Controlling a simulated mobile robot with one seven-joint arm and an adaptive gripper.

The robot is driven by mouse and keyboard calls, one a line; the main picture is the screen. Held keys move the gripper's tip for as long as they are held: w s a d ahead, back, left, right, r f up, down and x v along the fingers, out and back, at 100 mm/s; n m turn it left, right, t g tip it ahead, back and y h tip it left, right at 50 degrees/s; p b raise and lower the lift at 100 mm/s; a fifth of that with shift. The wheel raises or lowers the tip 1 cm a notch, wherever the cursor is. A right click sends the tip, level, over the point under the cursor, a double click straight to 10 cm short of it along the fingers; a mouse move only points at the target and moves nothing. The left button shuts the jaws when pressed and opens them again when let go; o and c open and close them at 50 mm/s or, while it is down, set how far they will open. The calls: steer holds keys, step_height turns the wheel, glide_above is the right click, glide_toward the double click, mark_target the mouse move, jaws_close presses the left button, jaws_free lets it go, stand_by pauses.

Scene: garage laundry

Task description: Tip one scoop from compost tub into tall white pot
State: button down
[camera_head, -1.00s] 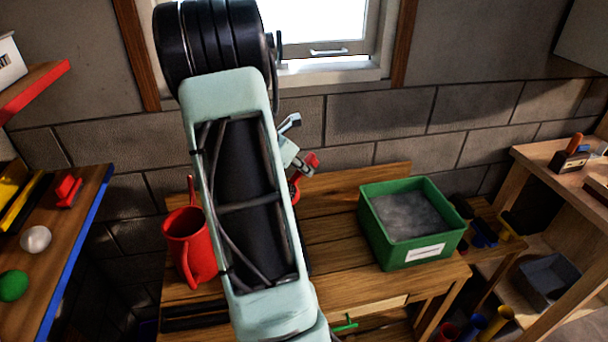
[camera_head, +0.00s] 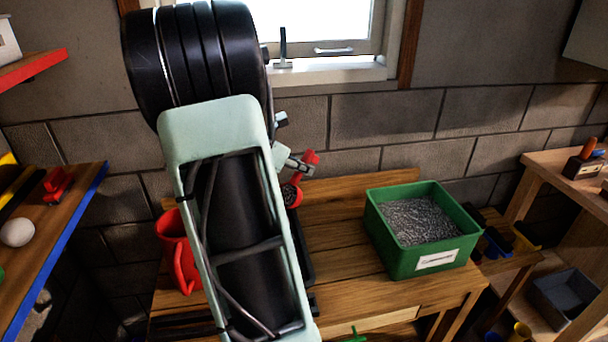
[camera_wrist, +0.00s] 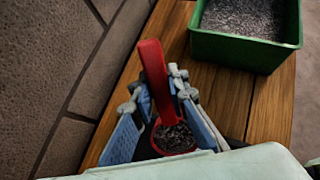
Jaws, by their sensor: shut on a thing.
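My gripper (camera_head: 298,164) is shut on a red scoop (camera_head: 291,195) above the wooden table, left of the tub. In the wrist view, the scoop's red handle (camera_wrist: 153,75) stands between the fingers of my gripper (camera_wrist: 158,100). Its round bowl has dark grey grains in it. The compost tub (camera_head: 400,262) is a green box with a white label, holding grey granular material; it also shows in the wrist view (camera_wrist: 240,50). A white object (camera_head: 8,42) is cut off at the upper left; I cannot tell whether it is the tall white pot.
A red mug-like vessel (camera_head: 178,262) stands on the table (camera_head: 340,250), partly behind my arm. A blue-edged shelf (camera_head: 60,220) with a white ball (camera_head: 17,232) is at left. A wooden shelf unit (camera_head: 535,185) is at right. The wall and window are behind.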

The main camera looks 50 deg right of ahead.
mark_target(293, 179)
steer(key=shift+w+a+r+g+h+b, duration=0.1)
steer(key=shift+a+r+h+b, duration=0.15)
steer(key=shift+a+h+b, duration=0.65)
steer(key=shift+w+a+r+g+h+b, duration=0.1)
steer(key=shift+r+h+b, duration=0.15)
steer(key=shift+b, duration=1.25)
steer(key=shift+w+a+r+g+h+b, duration=0.15)
steer(key=shift+a+h+b, duration=0.4)
steer(key=shift+b, duration=0.65)
steer(key=shift+a+r+h+b, duration=0.35)
steer(key=shift+r+h+b, duration=0.2)
steer(key=shift+b, duration=0.1)
step_height(293, 179, up, 6)
steer(key=p, duration=0.6)
steer(key=shift+s, duration=0.1)
